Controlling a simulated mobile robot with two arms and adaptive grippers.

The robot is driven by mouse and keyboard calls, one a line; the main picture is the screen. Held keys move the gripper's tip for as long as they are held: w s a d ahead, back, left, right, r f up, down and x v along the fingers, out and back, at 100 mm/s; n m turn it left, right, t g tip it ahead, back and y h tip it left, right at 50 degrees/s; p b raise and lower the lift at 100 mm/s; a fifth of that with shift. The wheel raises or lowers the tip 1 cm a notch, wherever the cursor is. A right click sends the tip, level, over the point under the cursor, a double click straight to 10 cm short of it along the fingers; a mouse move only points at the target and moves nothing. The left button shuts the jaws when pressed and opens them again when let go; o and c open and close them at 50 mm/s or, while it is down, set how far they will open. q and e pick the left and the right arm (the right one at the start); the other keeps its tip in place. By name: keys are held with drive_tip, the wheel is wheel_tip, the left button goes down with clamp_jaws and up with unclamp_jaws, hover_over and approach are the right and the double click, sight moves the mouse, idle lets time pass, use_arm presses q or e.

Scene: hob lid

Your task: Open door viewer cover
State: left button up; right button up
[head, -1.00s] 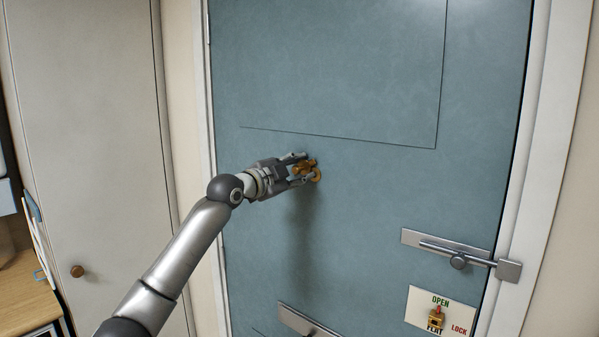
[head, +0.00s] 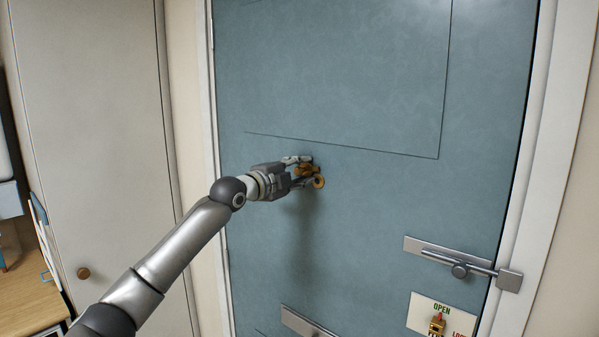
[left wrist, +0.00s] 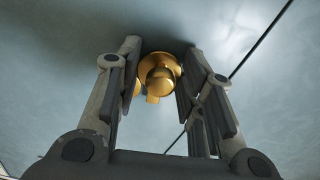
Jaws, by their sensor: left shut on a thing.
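The brass door viewer (head: 319,182) is a small round fitting on the blue-grey door (head: 370,210), below the thin panel line. Its cover (head: 307,170) is a brass piece beside the round fitting, partly hidden by my fingers. In the left wrist view the brass viewer cover (left wrist: 159,76) shows between the two fingers, with a small tab hanging below it. My left gripper (head: 309,171) reaches in from the left and is shut on the cover, close to the door face. My right gripper is out of view.
A sliding bolt (head: 458,262) crosses the door's right edge. Below it is a white plate (head: 426,312) with a brass knob and "OPEN" lettering. A metal plate (head: 303,325) sits low on the door. A pale cabinet (head: 95,130) and wooden counter (head: 28,305) stand left.

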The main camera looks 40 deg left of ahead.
sight(297, 173)
use_arm(q)
drive_tip(key=shift+f, duration=0.1)
drive_tip(key=o, duration=0.7)
drive_tip(key=s, duration=0.6)
drive_tip(key=shift+s+a, duration=0.25)
drive_tip(key=shift+a, duration=0.05)
drive_tip(key=shift+s+d, duration=0.1)
drive_tip(key=shift+s, duration=0.35)
